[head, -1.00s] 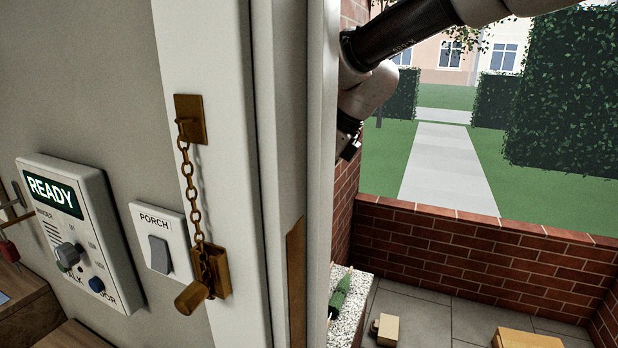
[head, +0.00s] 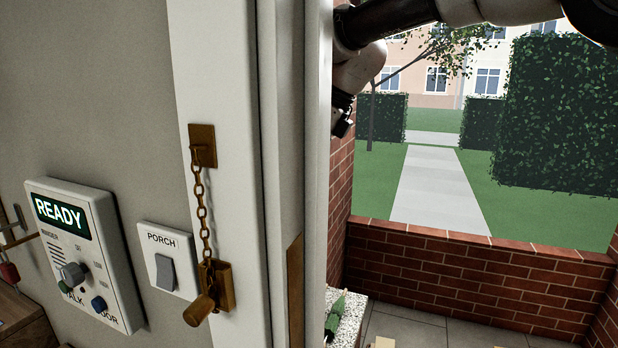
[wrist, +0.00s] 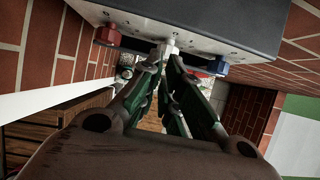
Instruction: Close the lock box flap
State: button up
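In the wrist view a grey box with a speckled lower face (wrist: 200,32) hangs close above my fingertips on a brick wall. It has a red knob (wrist: 108,36), a blue knob (wrist: 218,66) and a pale metal piece (wrist: 167,48) between them. I cannot tell whether this is the lock box, and I make out no flap. My gripper (wrist: 168,68) has green-padded fingers with a narrow gap, their tips close to the pale piece. I cannot tell whether they touch it. In the head view the door frame hides my gripper; only my arm shows beyond it.
The white door frame (head: 290,130) stands between my body and the brick porch. A chain lock (head: 203,205), a porch switch (head: 165,262) and a READY panel (head: 88,255) are on the inner side. A low brick wall (head: 450,265) edges the porch. A green bottle-like object (head: 336,315) lies on a speckled ledge.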

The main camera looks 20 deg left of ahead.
jog(key=shift+o, duration=0.2)
jog(key=shift+m, duration=0.5)
jog(key=w+d, duration=0.3)
jog(key=w, duration=0.1)
jog(key=shift+w+d+f, duration=0.1)
jog(key=shift+d+f, duration=0.15)
jog(key=shift+f, duration=0.1)
jog(key=s+d+f+m+g+y, duration=0.2)
jog(key=d+f+m, duration=0.2)
jog(key=f, duration=0.4)
jog(key=s+d+f+m+g+y, duration=0.2)
jog(key=d+f+m, duration=0.25)
jog(key=f, duration=0.25)
jog(key=a+m+t+y, duration=0.1)
jog(key=a+m+y, duration=0.1)
jog(key=a, duration=0.2)
jog(key=a+r+m+t+y, duration=0.1)
jog(key=a+m+t+y, duration=0.1)
jog(key=a+m+y, duration=0.1)
jog(key=a+r+m+t+y, duration=0.1)
jog(key=a+m+y, duration=0.1)
jog(key=a, duration=0.3)
jog(key=shift+w+r+m+t+y, duration=0.2)
jog(key=shift+w+m+t+y, duration=0.15)
jog(key=shift+m, duration=0.4)
jog(key=shift+s, duration=0.1)
